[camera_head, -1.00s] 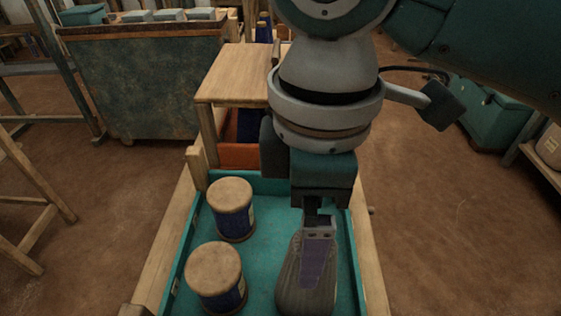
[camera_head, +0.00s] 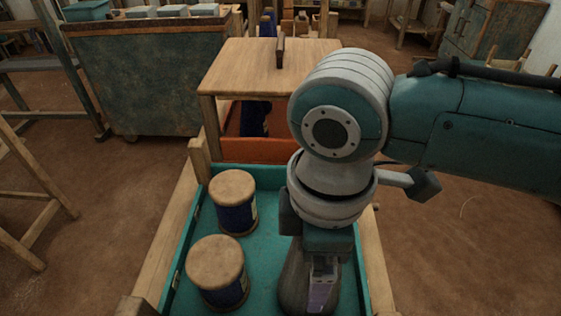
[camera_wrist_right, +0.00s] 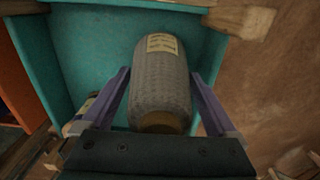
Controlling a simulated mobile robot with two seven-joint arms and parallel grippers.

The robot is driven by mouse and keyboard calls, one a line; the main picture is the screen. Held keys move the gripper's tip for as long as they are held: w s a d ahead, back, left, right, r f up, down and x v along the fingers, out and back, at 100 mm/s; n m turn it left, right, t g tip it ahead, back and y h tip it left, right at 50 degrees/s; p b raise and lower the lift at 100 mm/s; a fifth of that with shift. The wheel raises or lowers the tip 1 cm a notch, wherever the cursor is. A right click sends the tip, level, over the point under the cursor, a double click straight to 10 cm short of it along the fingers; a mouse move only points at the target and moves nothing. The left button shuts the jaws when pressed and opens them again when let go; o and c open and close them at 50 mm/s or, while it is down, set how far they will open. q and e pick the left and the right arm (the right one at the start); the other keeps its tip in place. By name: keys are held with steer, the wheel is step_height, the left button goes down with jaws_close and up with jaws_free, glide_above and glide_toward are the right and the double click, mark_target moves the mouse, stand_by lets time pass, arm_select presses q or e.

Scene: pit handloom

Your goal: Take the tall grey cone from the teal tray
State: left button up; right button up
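The tall grey cone (camera_head: 293,278) stands in the right part of the teal tray (camera_head: 262,240), partly hidden by my right wrist and gripper in the head view. My right gripper (camera_head: 322,287) is low over it. In the right wrist view, the grey cone (camera_wrist_right: 160,85), with a pale label and a brown end, lies between the two purple fingers of my right gripper (camera_wrist_right: 160,74). The fingers are apart, one on each side, with a narrow gap showing on the left; contact on the right is hard to tell. My left gripper is out of view.
Two blue spools with wooden tops, one farther back (camera_head: 234,203) and one nearer (camera_head: 217,273), stand in the tray's left part. An orange compartment (camera_head: 262,150) and a wooden table (camera_head: 250,65) are beyond. Wooden rails flank the tray.

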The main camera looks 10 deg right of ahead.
steer(key=c, duration=1)
steer(key=shift+c, duration=0.6)
steer(key=shift+r, duration=0.15)
